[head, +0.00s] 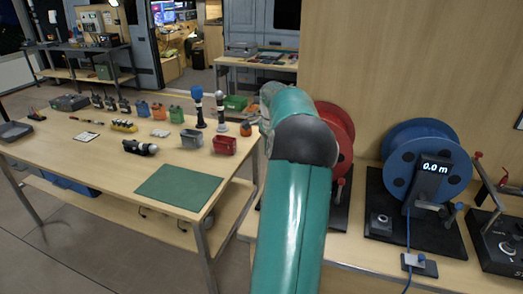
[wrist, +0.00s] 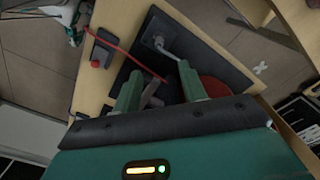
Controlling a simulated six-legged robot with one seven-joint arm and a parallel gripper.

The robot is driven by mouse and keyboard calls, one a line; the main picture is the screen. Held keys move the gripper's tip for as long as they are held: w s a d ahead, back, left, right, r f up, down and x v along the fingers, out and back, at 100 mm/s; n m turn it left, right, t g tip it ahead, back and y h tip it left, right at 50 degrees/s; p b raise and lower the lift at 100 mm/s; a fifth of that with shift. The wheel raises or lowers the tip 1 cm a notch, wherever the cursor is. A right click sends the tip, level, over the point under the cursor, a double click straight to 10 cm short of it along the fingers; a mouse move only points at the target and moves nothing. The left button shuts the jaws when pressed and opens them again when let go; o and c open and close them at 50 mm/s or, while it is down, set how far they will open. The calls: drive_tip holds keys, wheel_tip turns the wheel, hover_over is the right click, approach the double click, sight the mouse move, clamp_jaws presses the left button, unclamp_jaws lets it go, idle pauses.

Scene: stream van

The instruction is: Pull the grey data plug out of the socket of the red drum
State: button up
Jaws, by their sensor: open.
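The red drum (head: 335,135) stands on a dark base plate on the right bench, mostly hidden behind my arm in the head view. In the wrist view part of the red drum (wrist: 213,87) shows right of my gripper (wrist: 158,70), over its black base plate (wrist: 190,50). The gripper is open, its two green fingers apart above the plate. A small grey fitting (wrist: 159,42) with a light grey rod or lead lies just beyond the fingertips; I cannot tell whether it is the data plug in its socket. A dark grey part shows between the fingers, apparently not gripped.
A red cable (wrist: 118,47) runs to a dark block (wrist: 101,50) near the bench edge. A blue drum (head: 425,160) with a display stands to the right. The left table (head: 100,150) holds several tools, bins and a green mat (head: 179,187).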

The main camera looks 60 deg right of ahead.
drive_tip(key=f, duration=1.3)
drive_tip(key=shift+s+f, duration=0.2)
drive_tip(key=shift+f, duration=0.2)
clamp_jaws()
